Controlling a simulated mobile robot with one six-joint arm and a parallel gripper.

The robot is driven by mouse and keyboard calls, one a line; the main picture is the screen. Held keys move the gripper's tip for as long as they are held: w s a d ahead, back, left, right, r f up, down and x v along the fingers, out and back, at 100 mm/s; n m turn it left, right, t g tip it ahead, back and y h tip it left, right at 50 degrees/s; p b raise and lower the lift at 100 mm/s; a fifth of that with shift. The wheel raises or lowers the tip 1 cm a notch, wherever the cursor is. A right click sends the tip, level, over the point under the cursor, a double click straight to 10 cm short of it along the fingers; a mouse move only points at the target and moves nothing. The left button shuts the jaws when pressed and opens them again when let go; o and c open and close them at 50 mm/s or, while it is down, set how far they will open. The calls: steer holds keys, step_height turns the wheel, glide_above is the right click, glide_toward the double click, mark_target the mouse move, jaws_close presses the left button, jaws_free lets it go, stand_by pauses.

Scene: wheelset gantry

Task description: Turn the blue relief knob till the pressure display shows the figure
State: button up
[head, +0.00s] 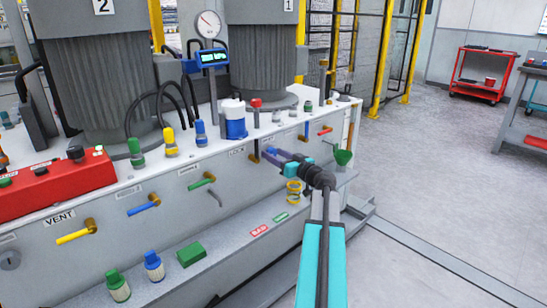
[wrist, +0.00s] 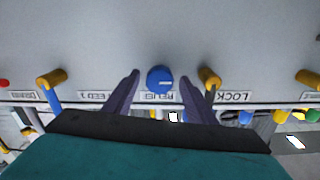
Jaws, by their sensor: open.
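The blue relief knob (wrist: 160,79) is round with a pale line across its face, and sits on the pale panel in the wrist view, above a label seen upside down. My gripper (wrist: 160,86) is open, one finger on each side of the knob with gaps to both. I cannot tell whether the fingertips reach its depth. In the head view my gripper (head: 268,154) is at the bench's front panel, and the knob cannot be made out there. The pressure display (head: 213,57) is a small blue-framed screen on the bench top; its figure is too small to read surely.
A yellow-brown valve (wrist: 209,78) stands close right of the knob in the wrist view, another (wrist: 51,78) farther left. In the head view a round gauge (head: 209,24) stands above the display. A green funnel-shaped part (head: 343,156) is right of my gripper. Open floor lies to the right.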

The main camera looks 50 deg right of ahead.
steer(key=c, duration=0.9)
steer(key=shift+s+a, duration=0.2)
steer(key=shift+a, duration=0.3)
steer(key=shift+c, duration=0.7)
steer(key=shift+w+d+f, duration=0.1)
steer(key=shift+w+d, duration=0.05)
steer(key=shift+d, duration=0.25)
